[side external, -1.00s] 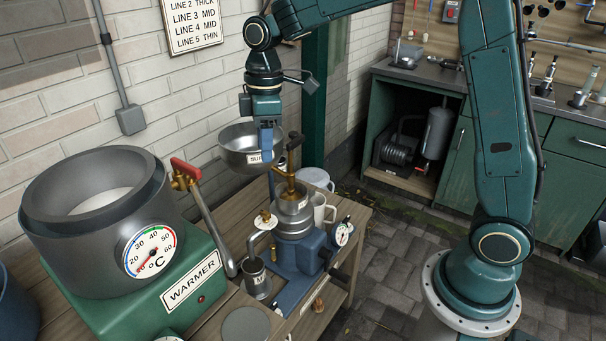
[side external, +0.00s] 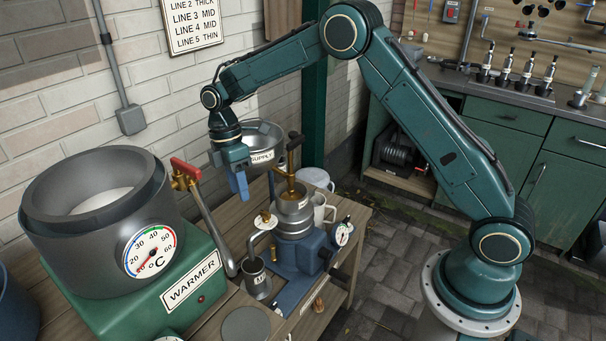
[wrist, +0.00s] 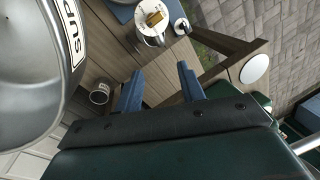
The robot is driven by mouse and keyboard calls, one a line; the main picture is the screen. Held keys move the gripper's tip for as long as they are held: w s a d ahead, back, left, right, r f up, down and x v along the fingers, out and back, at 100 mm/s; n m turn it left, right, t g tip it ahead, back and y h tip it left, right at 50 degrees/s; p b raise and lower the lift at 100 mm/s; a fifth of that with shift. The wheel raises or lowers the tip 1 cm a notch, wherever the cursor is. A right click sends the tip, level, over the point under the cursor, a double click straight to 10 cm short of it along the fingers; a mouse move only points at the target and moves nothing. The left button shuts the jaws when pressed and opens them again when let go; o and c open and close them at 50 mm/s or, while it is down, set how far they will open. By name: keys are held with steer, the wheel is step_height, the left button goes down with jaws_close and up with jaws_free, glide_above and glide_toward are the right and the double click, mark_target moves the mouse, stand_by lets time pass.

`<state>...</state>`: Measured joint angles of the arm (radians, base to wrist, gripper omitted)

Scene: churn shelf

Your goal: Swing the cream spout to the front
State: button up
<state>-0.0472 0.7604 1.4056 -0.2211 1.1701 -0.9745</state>
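The separator (side external: 293,222) has a blue base and a silver bowl with a brass top. What looks like the cream spout (side external: 252,241) is a curved grey pipe with a white knob, on the bowl's left side. It bends down over a small labelled metal cup (side external: 257,278). My gripper (side external: 238,188) points down above and left of the spout, apart from it. In the wrist view its two blue fingers (wrist: 158,88) stand apart with nothing between them.
The metal supply bowl (side external: 262,138) is close behind my gripper and fills the wrist view's left side (wrist: 30,75). The green warmer (side external: 185,270) with its drum and red-handled lever stands at left.

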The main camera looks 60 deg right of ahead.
mark_target(251, 235)
steer(key=x, duration=1.3)
steer(key=shift+s+f, duration=0.1)
steer(key=shift+f, duration=0.25)
jaws_close()
